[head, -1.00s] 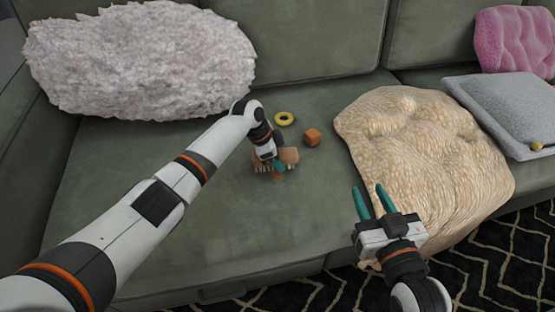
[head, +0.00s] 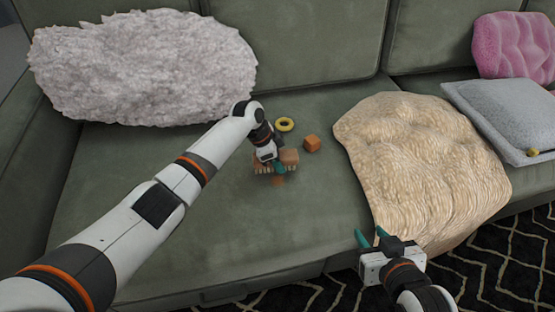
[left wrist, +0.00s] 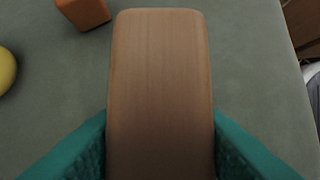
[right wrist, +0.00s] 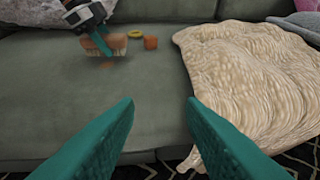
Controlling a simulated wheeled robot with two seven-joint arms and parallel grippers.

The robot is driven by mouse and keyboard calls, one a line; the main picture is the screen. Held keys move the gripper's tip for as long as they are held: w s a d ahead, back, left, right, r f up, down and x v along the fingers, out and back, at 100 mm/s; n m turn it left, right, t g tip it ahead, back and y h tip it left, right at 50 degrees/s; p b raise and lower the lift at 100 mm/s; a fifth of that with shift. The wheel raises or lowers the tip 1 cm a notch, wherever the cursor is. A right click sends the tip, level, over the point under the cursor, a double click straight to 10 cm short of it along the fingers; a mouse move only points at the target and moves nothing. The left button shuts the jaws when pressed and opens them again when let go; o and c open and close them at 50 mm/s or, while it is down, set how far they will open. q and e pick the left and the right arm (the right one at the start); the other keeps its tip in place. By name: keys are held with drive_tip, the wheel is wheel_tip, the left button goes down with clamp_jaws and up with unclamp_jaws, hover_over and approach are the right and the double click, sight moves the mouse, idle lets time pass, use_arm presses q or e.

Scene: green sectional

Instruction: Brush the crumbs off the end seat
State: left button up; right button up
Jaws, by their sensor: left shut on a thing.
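My left gripper (head: 275,166) is shut on a wooden brush (head: 290,157) with pale bristles, low over the green end seat (head: 210,225). In the left wrist view the brush's wooden back (left wrist: 160,80) fills the space between the teal fingers. A small brown patch, likely crumbs (head: 278,182), lies on the seat just in front of the brush. It also shows in the right wrist view (right wrist: 105,65). Whether the bristles touch the seat is unclear. My right gripper (head: 370,233) is open and empty near the seat's front edge, beside the beige throw.
A yellow ring (head: 284,125) and an orange block (head: 312,143) lie behind and right of the brush. A beige throw (head: 425,160) drapes over the seat at right. A fluffy grey cushion (head: 145,70) leans at back left. The seat's front left is clear.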

sight(283, 154)
use_arm(q)
drive_tip(key=shift+r+p, duration=0.3)
drive_tip(key=shift+r, duration=0.15)
drive_tip(key=shift+r+p, duration=0.7)
drive_tip(key=shift+r, duration=0.05)
drive_tip(key=shift+r+p, duration=0.45)
drive_tip(key=shift+r, duration=0.05)
drive_tip(key=shift+r+p, duration=0.35)
drive_tip(key=shift+r, duration=0.05)
drive_tip(key=shift+r+p, duration=0.8)
drive_tip(key=shift+r, duration=0.15)
use_arm(e)
drive_tip(key=s+d+f+g+h, duration=0.1)
drive_tip(key=s+d+f+g, duration=0.1)
drive_tip(key=s+g, duration=0.2)
drive_tip(key=s+d+f+g+h, duration=0.1)
drive_tip(key=s+f+g, duration=0.2)
drive_tip(key=s, duration=0.3)
drive_tip(key=shift+s+d+g, duration=0.35)
drive_tip(key=shift+d+g, duration=0.05)
drive_tip(key=shift+g, duration=0.1)
drive_tip(key=shift+f, duration=0.1)
